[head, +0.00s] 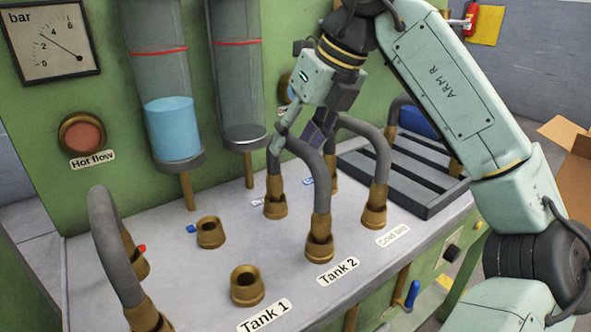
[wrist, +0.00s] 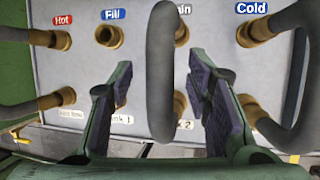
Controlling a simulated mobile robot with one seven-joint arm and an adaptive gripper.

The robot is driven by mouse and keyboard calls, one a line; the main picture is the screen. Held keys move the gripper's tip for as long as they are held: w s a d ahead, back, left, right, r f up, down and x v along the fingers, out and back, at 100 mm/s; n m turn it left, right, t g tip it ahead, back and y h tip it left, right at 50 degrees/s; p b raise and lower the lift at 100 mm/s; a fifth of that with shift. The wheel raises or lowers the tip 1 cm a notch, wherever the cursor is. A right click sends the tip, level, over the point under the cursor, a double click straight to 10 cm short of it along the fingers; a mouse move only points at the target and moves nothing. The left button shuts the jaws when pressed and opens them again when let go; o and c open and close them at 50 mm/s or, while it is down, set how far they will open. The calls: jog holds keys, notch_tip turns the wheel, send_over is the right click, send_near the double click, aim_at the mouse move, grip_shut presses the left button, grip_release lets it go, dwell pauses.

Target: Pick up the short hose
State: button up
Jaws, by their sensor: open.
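A grey hose with brass ends (head: 320,190) arches from the port by the partly hidden "...ain" label to the Tank 2 port. In the wrist view this hose (wrist: 161,75) runs upright between my two fingers. My gripper (head: 303,140) is open, one finger on each side of the arch, with gaps visible in the wrist view. A second hose (head: 370,140) stands to the right, from Cold to the front right port. A third hose (head: 103,235) stands at the left, by Hot. The frames do not clearly show which is the short one.
Empty brass ports stand at Fill (head: 210,232) and Tank 1 (head: 247,286). A dark slatted tray (head: 425,208) lies at the right, with another hose (head: 398,106) and a blue object (head: 418,120) by it. Glass tanks (head: 172,125) stand behind.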

jog(key=shift+w+a+f, duration=0.1)
jog(key=shift+a+f, duration=0.15)
jog(key=shift+f, duration=0.4)
jog(key=shift+c, duration=0.4)
grip_shut()
